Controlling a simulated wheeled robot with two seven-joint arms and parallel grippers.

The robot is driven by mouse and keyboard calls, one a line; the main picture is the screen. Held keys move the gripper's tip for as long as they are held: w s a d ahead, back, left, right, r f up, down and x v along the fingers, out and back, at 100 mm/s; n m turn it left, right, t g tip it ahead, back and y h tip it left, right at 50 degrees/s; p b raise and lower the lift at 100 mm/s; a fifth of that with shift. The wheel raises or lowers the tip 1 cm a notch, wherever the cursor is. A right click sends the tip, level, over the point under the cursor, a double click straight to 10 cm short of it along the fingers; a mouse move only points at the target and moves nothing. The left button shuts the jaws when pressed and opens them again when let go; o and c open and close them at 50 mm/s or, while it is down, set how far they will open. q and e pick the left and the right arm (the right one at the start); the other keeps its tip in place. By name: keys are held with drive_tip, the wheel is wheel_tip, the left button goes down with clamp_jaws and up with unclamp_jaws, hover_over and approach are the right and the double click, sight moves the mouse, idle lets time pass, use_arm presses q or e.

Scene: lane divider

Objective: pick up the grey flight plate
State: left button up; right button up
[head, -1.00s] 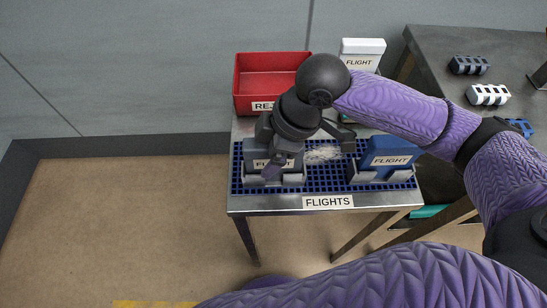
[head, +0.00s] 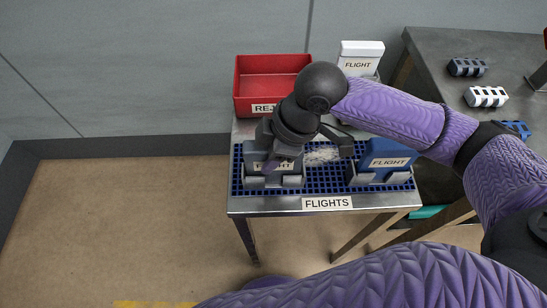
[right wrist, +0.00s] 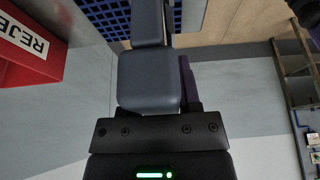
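The grey flight plate (head: 257,157) stands in the left holder of the blue-meshed rack, its FLIGHT label partly covered. My right gripper (head: 274,163) reaches down over it from above, with a dark purplish finger in front of the label. The other finger is not clearly seen, so I cannot tell whether the gripper is shut on the plate. In the right wrist view a blue-grey block with a narrower part (right wrist: 149,80) fills the space before the palm, a purple strip beside it. My left gripper is not in view.
A blue flight plate (head: 388,157) stands in the right holder. The red reject bin (head: 270,110) and a white FLIGHT-labelled plate (head: 360,52) are behind. The rack (head: 325,188) sits on a small metal table (head: 250,205). Right, a dark workbench (head: 440,50) bears several clip-like parts.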

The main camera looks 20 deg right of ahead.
drive_tip(key=c, duration=0.5)
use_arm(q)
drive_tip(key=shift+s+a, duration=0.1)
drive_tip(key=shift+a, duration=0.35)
use_arm(e)
clamp_jaws()
